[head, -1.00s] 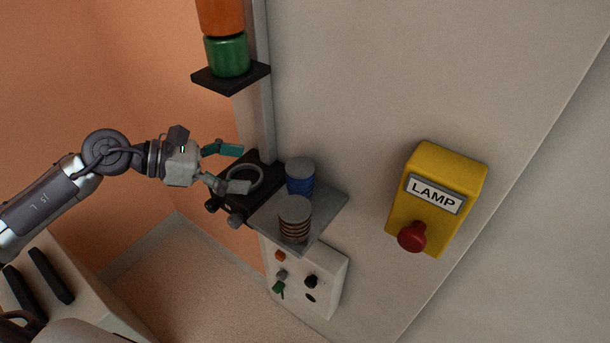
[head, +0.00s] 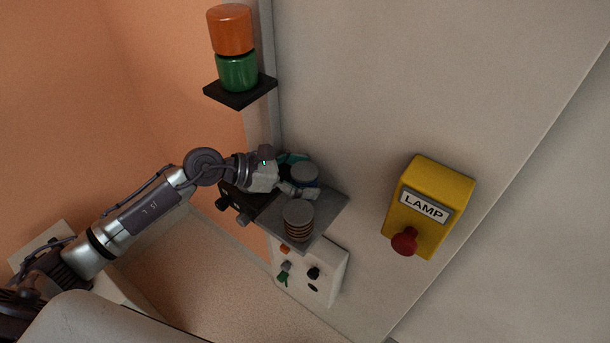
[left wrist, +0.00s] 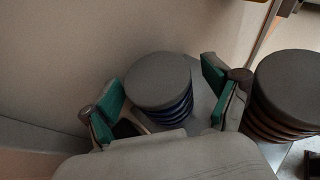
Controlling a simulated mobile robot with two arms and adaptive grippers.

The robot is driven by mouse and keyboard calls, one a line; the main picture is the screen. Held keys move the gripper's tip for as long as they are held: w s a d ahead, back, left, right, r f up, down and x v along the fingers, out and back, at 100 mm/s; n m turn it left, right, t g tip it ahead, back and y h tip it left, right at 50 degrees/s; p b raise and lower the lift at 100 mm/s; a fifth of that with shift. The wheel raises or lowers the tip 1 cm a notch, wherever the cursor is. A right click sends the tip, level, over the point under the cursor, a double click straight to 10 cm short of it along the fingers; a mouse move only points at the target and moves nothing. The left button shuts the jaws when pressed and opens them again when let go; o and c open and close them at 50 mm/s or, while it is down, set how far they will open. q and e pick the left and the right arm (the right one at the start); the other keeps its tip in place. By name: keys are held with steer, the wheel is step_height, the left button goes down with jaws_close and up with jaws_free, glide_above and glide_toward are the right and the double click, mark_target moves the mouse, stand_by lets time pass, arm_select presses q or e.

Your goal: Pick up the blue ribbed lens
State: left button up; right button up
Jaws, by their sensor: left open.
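The blue ribbed lens (head: 304,176) has a grey top and blue ribbed sides. It stands upright on the grey shelf (head: 327,207), partly hidden by my gripper in the head view. My left gripper (head: 297,176) is open at the lens. In the left wrist view the lens (left wrist: 160,84) stands between the two green-padded fingers (left wrist: 160,100), with one finger on each side. A gap shows at the right finger; whether the left finger touches is hard to tell. My right gripper is not in view.
A brown ribbed lens (head: 298,219) stands close by on the same shelf; it shows just beyond the right finger in the left wrist view (left wrist: 289,92). A white control box (head: 325,268) is below. A yellow LAMP box (head: 437,190) is on the wall. An orange and green stack (head: 234,45) stands above.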

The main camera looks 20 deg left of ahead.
arm_select(q)
steer(key=shift+a, duration=0.1)
steer(key=shift+c, duration=1.2)
steer(key=c, duration=1)
steer(key=shift+c, duration=0.2)
